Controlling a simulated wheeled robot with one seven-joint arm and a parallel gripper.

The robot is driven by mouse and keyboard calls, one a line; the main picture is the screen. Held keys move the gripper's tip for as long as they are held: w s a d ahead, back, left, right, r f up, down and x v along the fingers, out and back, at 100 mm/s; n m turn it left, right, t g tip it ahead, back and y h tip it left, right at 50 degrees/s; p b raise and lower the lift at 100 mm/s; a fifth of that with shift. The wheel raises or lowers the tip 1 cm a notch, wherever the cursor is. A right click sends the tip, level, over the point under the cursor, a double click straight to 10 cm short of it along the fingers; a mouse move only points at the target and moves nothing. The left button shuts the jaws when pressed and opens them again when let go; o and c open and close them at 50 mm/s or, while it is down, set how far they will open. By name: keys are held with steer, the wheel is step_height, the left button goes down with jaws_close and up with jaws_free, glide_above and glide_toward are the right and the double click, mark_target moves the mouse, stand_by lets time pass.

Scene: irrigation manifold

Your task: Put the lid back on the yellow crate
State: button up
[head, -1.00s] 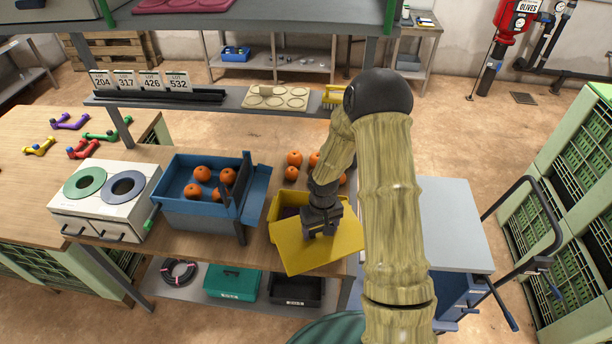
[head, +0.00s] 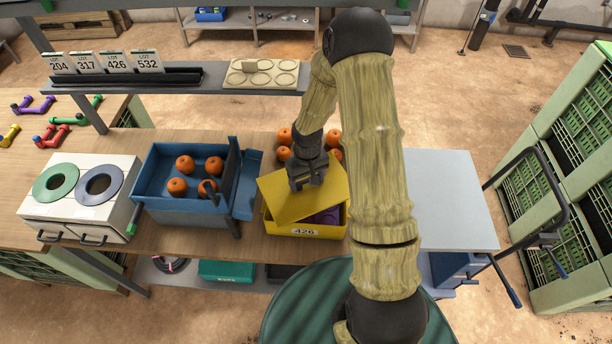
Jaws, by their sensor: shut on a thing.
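The yellow crate (head: 276,229) stands on the wooden bench, with a "426" label on its front. Something purple (head: 328,216) shows inside at its front right. My gripper (head: 308,183) is shut on the flat yellow lid (head: 287,204). The lid is over the crate, turned askew to it, and covers much of the opening. The front right corner of the crate is uncovered. I cannot tell whether the lid touches the crate rim. The fingertips are partly hidden by the gripper body.
A blue tray (head: 160,200) with several oranges stands left of the crate. More oranges (head: 284,137) lie behind the crate. A white box with two rings (head: 80,200) is farther left. A grey-topped cart (head: 450,205) stands to the right, beyond my arm.

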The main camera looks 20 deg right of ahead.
mark_target(307, 188)
steer(key=shift+f+b, duration=2.5)
steer(key=shift+f, duration=0.7)
steer(key=shift+f+b, duration=0.15)
steer(key=shift+b, duration=0.15)
stand_by(0.4)
steer(key=o, duration=1.2)
steer(key=shift+c, duration=0.2)
steer(key=shift+r+p, duration=2.6)
steer(key=shift+r, duration=0.95)
